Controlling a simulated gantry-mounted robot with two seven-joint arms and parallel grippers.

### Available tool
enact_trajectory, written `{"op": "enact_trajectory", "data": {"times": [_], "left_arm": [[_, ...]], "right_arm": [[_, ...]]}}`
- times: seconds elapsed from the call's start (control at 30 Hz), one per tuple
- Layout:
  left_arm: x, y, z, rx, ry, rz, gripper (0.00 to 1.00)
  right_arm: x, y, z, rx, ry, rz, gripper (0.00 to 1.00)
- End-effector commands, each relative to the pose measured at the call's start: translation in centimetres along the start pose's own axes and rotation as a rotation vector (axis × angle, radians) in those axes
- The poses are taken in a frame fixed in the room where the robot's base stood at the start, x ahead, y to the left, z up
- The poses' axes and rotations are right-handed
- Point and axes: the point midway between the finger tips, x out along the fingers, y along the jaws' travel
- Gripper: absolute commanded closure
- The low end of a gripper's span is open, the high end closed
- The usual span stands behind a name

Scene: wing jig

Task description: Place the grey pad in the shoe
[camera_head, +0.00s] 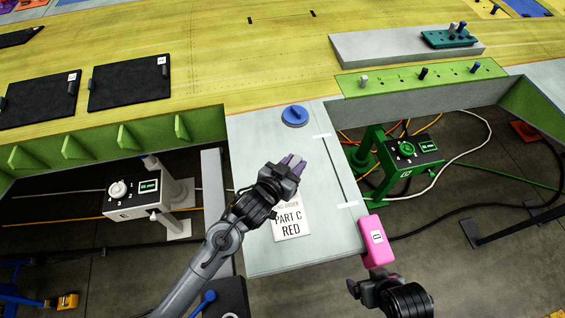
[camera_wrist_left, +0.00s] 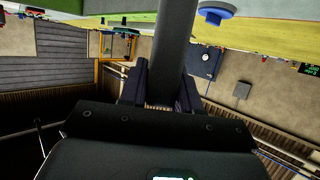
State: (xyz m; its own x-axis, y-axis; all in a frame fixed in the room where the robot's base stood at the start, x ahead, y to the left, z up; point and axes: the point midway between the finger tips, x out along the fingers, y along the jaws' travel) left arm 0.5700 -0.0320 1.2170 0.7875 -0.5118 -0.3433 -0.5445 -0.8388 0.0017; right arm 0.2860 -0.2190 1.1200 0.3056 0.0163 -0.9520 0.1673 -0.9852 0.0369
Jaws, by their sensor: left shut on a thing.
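My left gripper (camera_head: 289,164) is over the light grey table panel in the head view, above a printed card. It is shut on a grey thing, which I take to be the grey pad; little of it shows there between the purple-tinted fingertips. In the left wrist view the fingers (camera_wrist_left: 161,88) close on a long dark grey piece, the grey pad (camera_wrist_left: 174,45), that runs up out of the picture. My right gripper (camera_head: 364,283) is low in the head view, apart from the pink block; its jaw opening is unclear. I cannot tell which thing is the shoe.
A blue round knob (camera_head: 294,115) stands on the panel beyond my left gripper. The pink block (camera_head: 375,241) sits at the panel's right edge. A card (camera_head: 291,221) reads "PART C RED". A green control box (camera_head: 411,153) with cables stands to the right.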

Motion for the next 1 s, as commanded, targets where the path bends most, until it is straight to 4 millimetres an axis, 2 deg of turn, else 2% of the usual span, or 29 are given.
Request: {"op": "enact_trajectory", "data": {"times": [0.1, 0.23, 0.57, 0.67, 0.8, 0.87, 1.0], "left_arm": [[-0.9, 2.1, -0.9, -0.002, 0.004, 0.002, 1.00], [-1.8, 3.9, -1.8, -0.001, 0.004, 0.001, 1.00], [-3.0, 6.3, -2.7, 0.000, 0.000, 0.000, 1.00], [-3.4, 6.7, -1.9, -0.001, -0.004, -0.001, 1.00], [-4.3, 6.7, 0.6, -0.009, -0.009, -0.021, 1.00], [-5.0, 6.1, 1.9, -0.017, -0.010, -0.045, 1.00], [-7.8, 3.2, 5.2, -0.055, -0.010, -0.144, 1.00]], "right_arm": [[0.7, -0.1, 0.3, 0.001, -0.001, -0.001, 0.12], [1.1, -0.1, 0.4, 0.004, 0.000, -0.003, 0.12], [1.4, -0.2, 0.4, 0.007, 0.000, -0.005, 0.12], [0.9, -0.2, 0.3, 0.007, 0.000, -0.005, 0.12], [-0.4, -0.1, -0.1, 0.006, 0.000, -0.005, 0.12], [-1.2, -0.1, -0.4, 0.005, -0.001, -0.004, 0.12], [-3.5, 0.1, -1.1, 0.002, 0.000, -0.001, 0.12]]}}
